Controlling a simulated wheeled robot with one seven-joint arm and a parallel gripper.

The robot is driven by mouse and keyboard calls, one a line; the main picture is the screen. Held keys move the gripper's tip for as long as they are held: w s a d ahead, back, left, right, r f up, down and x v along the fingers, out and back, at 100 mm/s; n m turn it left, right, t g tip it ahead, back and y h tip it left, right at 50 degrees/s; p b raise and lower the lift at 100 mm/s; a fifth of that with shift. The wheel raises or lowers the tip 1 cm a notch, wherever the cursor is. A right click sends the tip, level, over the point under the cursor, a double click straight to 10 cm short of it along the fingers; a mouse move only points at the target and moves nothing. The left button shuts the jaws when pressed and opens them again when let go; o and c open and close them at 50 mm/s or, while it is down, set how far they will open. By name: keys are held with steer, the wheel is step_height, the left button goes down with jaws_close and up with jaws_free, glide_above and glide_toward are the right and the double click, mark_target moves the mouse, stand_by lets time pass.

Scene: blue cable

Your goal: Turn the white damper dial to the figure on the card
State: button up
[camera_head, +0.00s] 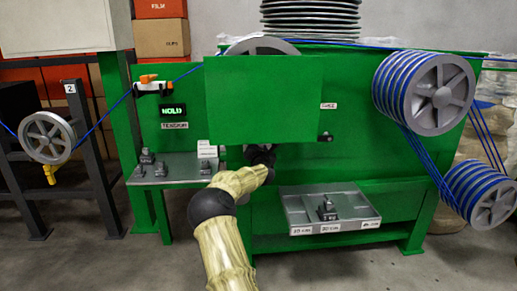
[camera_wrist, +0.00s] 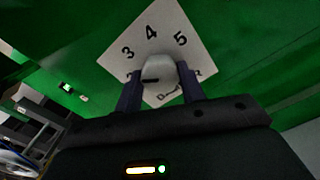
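The white damper dial (camera_wrist: 160,76) sits on a white square plate (camera_wrist: 185,33) fixed to the green panel. The plate shows 3, 4 and 5. Another figure at the left is partly covered, and lettering below the dial is partly hidden. A dark mark on the dial points left, toward the covered figure. My gripper (camera_wrist: 160,82) has one finger on each side of the dial, and both appear to touch it. In the head view the dial is hidden behind a green panel. A small white card (camera_head: 207,150) stands on the left shelf, its print too small to read.
The large green panel (camera_head: 263,98) stands over my wrist. A grey tray (camera_head: 300,215) with a weight is at the right. Blue-cabled pulleys (camera_head: 437,94) stand further right. A lit HOLD display (camera_head: 173,112) and small parts on a shelf (camera_head: 180,178) are at the left.

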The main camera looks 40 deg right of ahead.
steer(key=shift+m, duration=0.3)
steer(key=m+p, duration=0.7)
steer(key=m, duration=1.2)
steer(key=shift+y, duration=0.4)
steer(key=shift+f, duration=0.1)
steer(key=o, duration=1)
steer(key=shift+c, duration=0.2)
steer(key=shift+s, duration=0.1)
steer(key=p+v, duration=0.3)
steer(key=v, duration=1.4)
